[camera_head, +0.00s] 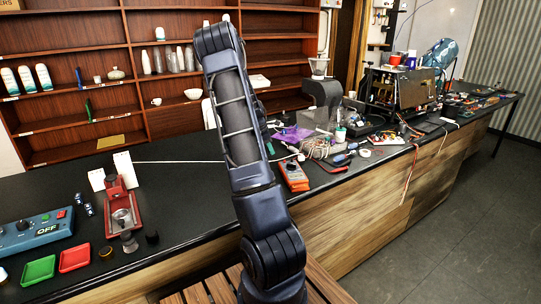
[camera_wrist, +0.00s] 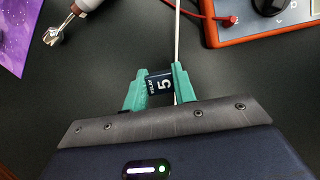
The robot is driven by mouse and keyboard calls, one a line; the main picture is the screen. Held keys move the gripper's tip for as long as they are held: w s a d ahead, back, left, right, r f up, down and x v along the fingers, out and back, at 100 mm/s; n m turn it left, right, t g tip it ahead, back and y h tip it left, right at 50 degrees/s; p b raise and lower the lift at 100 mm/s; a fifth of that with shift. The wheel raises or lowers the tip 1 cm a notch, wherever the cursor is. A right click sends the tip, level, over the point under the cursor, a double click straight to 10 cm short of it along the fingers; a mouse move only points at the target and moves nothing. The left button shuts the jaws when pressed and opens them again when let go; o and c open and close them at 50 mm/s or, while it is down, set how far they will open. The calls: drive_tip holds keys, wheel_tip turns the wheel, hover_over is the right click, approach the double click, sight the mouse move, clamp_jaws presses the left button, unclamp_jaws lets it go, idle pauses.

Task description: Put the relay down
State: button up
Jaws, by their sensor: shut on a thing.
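The relay (camera_wrist: 160,83) is a small dark block with a white label reading RELAY and a large 5. It sits between the green fingers of my gripper (camera_wrist: 160,74) in the wrist view, and the gripper is shut on it. The black counter lies below it; I cannot tell whether the relay touches the counter.
An orange multimeter (camera_head: 294,176) lies near the gripper, also in the wrist view (camera_wrist: 255,22). A white cable (camera_wrist: 177,35) runs beside the fingers. A purple cloth (camera_head: 291,133) is close by. Green (camera_head: 38,270) and red (camera_head: 74,258) trays sit left.

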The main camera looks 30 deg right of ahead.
drive_tip(key=shift+f, duration=1.7)
drive_tip(key=shift+f, duration=0.1)
drive_tip(key=o, duration=0.9)
drive_tip(key=shift+o, duration=0.2)
